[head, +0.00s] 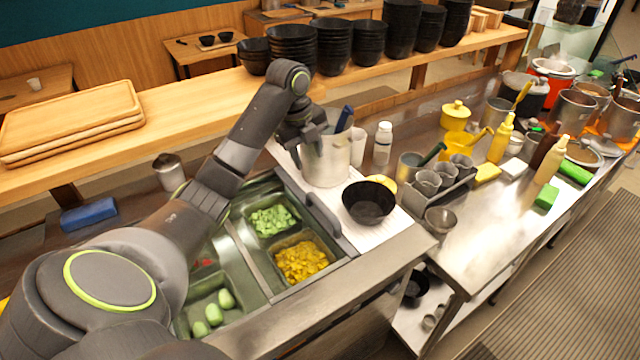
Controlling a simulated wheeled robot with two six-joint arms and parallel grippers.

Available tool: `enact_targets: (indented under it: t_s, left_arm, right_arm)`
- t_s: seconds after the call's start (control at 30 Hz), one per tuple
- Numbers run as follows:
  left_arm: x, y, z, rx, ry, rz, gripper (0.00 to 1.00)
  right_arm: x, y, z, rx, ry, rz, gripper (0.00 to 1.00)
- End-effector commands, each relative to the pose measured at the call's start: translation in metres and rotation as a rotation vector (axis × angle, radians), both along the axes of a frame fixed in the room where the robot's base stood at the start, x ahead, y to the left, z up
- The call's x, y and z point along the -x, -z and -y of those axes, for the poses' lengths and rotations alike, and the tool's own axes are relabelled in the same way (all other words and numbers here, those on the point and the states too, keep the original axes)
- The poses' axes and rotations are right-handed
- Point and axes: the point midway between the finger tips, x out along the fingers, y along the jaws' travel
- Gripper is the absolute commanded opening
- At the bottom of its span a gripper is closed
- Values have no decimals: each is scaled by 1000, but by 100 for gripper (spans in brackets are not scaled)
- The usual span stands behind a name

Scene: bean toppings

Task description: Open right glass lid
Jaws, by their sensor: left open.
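The topping station holds sunken bins with green cubes (272,220) and yellow pieces (302,262) on its right side. A dark grey curved handle (325,216) runs along the right edge of these bins. The right glass lid is clear and hard to make out, so I cannot tell whether it lies over the bins or is raised. My left arm crosses the left bins and hides part of them. My left gripper (304,140) is open, above and behind the bins, close to the steel pot (326,165); I cannot tell whether they touch. My right gripper is out of view.
A black bowl (369,203) stands on the white board right of the handle. The pot holds a blue-handled utensil (344,118). Several stacked black bowls (292,46) line the shelf behind. A caddy with metal cups (427,183) stands further right.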

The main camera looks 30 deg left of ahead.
Motion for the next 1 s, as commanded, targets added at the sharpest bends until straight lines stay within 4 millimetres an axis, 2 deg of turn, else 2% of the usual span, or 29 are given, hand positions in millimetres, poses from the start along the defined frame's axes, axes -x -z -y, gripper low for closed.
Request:
enact_targets:
  t_s: [0.2,0.3,0.47,0.57,0.63,0.73,1.0]
  left_arm:
    - [-2,16,1,1,0,0,43]
    - [-4,28,2,2,0,0,43]
    - [-8,49,4,1,-1,0,43]
    - [-10,64,5,3,-2,0,43]
    - [-12,72,7,4,-1,-5,43]
    - [-16,93,9,4,-1,-6,43]
    - [-25,145,13,2,-1,-4,43]
  right_arm:
    - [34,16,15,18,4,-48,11]
    - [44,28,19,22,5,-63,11]
    - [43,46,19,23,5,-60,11]
    - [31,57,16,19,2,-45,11]
    - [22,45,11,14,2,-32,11]
    - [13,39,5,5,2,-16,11]
    - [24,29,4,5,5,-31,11]
